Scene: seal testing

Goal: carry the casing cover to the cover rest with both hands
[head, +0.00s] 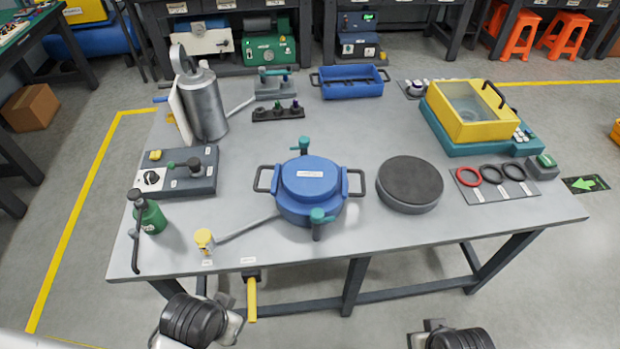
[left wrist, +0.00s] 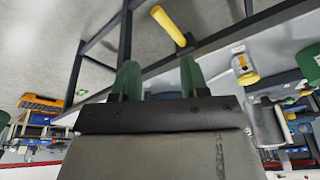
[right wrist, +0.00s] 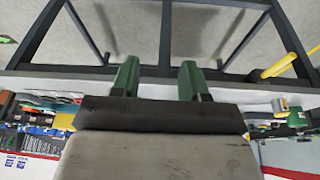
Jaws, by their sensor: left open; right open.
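The blue casing cover (head: 309,178) sits on the round blue casing (head: 308,215) at the middle of the table, with a dark handle on its left and right sides. Teal clamps (head: 318,216) stand at its front and back. The round dark-topped pad (head: 410,183), which looks like the cover rest, stands just right of it and is empty. My left gripper shows in the left wrist view (left wrist: 157,80), open and empty, below the table's front edge. My right gripper shows in the right wrist view (right wrist: 157,78), also open and empty. Both are well apart from the cover.
A metal cylinder (head: 205,105) stands at the back left. A yellow chamber (head: 467,110) and a plate with rings (head: 495,184) are at right. The front right tabletop is clear.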

